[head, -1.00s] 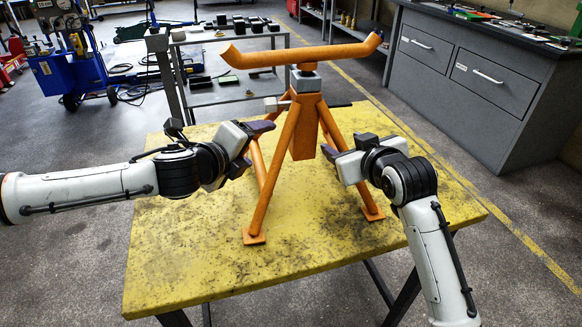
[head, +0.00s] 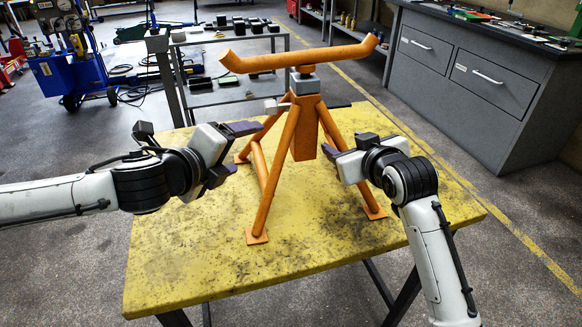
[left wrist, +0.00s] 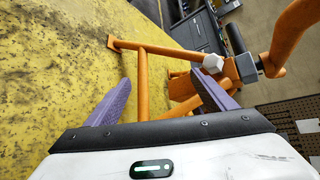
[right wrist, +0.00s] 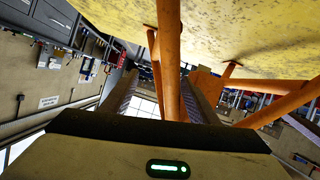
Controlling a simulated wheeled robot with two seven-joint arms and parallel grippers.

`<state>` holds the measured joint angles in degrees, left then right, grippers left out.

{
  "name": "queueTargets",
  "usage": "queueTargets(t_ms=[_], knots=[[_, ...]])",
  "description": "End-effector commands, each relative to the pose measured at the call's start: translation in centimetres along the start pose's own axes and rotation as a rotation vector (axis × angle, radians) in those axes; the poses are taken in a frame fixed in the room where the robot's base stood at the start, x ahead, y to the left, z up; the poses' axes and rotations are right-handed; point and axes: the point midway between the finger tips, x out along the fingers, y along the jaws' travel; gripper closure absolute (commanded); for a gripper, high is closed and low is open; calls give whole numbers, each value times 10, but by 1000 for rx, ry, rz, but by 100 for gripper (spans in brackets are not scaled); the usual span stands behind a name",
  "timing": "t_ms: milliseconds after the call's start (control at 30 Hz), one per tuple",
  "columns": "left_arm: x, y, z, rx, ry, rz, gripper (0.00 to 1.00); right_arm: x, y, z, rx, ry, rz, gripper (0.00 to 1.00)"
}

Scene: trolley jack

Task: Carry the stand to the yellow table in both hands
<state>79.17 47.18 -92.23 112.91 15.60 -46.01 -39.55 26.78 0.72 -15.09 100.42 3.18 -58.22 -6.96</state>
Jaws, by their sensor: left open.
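The orange stand (head: 303,118) is upright on the yellow table (head: 190,250), its splayed legs' feet on the top and its curved cradle bar uppermost. My left gripper (head: 236,150) is open and empty, left of the stand and apart from it. In the left wrist view the stand's legs (left wrist: 143,85) lie beyond the spread purple fingers (left wrist: 160,98). My right gripper (head: 342,150) is at the stand's right leg. In the right wrist view that leg (right wrist: 168,60) passes between fingers (right wrist: 162,92) that look spread, with gaps on both sides.
A grey drawer cabinet (head: 475,90) stands at the right. Behind the table is a metal shelf cart (head: 225,85) with black blocks. A blue machine (head: 70,70) is at the back left. The table's front and left are clear.

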Motion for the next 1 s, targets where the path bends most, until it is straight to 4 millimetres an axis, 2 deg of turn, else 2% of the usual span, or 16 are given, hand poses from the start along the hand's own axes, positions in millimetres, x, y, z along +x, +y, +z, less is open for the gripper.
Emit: queueTargets(t_ms=[100,300,667,700,867,1000], knots=[[-25,1,1,0,0,1,23,-1,4,-2,1,6,9,50],[-51,2,0,-1,-1,5,23,-1,4,-3,1,6,9,50],[-57,2,0,1,-1,5,23,-1,5,-3,1,6,9,50],[-57,2,0,1,-1,5,23,-1,5,-3,1,6,9,40],[-56,2,0,0,-1,4,23,0,3,-2,1,4,6,14],[-56,2,0,0,-1,4,23,0,1,-1,0,2,1,14]])
